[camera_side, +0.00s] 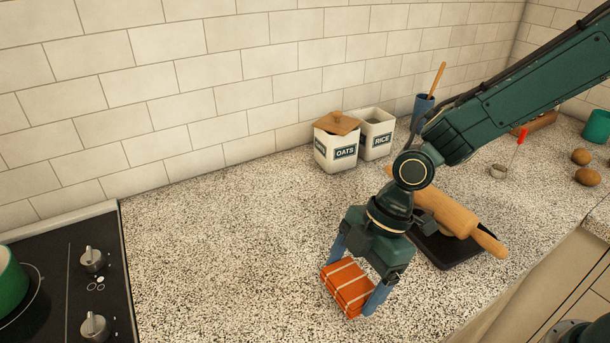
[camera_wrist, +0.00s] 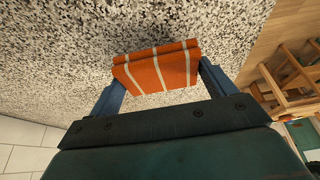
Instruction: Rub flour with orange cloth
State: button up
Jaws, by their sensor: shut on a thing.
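The orange cloth (camera_side: 347,287) is folded into a thick pad with pale stripes. My gripper (camera_side: 354,285) is shut on it, with one blue finger at each side. The cloth also shows between the fingers in the wrist view (camera_wrist: 158,68). It is over the speckled counter (camera_side: 220,240); I cannot tell whether it touches the surface. No flour can be made out on the speckled counter in either view.
A rolling pin (camera_side: 445,210) lies on a black tray (camera_side: 440,252) right of my gripper. OATS (camera_side: 336,148) and RICE (camera_side: 377,138) canisters stand by the tiled wall. A stove (camera_side: 60,275) with a green pot (camera_side: 10,285) is at left. The counter between is clear.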

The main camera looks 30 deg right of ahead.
jog(key=shift+r, duration=2.95)
jog(key=shift+w, duration=0.1)
jog(key=w+d+m+t+h, duration=0.1)
jog(key=w+d+m+h, duration=0.1)
jog(key=w+d+m, duration=0.3)
jog(key=w+d+r+m+t+h, duration=0.1)
jog(key=w+d+m+h, duration=0.1)
jog(key=w+d+m, duration=0.3)
jog(key=w+d+m+t+h, duration=0.2)
jog(key=w+d+m, duration=0.2)
jog(key=d+m, duration=0.7)
jog(key=shift+w+d+r, duration=0.1)
jog(key=shift+w+d, duration=0.1)
jog(key=shift+d, duration=0.5)
jog(key=shift+w+d+r, duration=0.1)
jog(key=shift+w+d, duration=0.1)
jog(key=shift+d, duration=0.5)
jog(key=shift+a, duration=0.1)
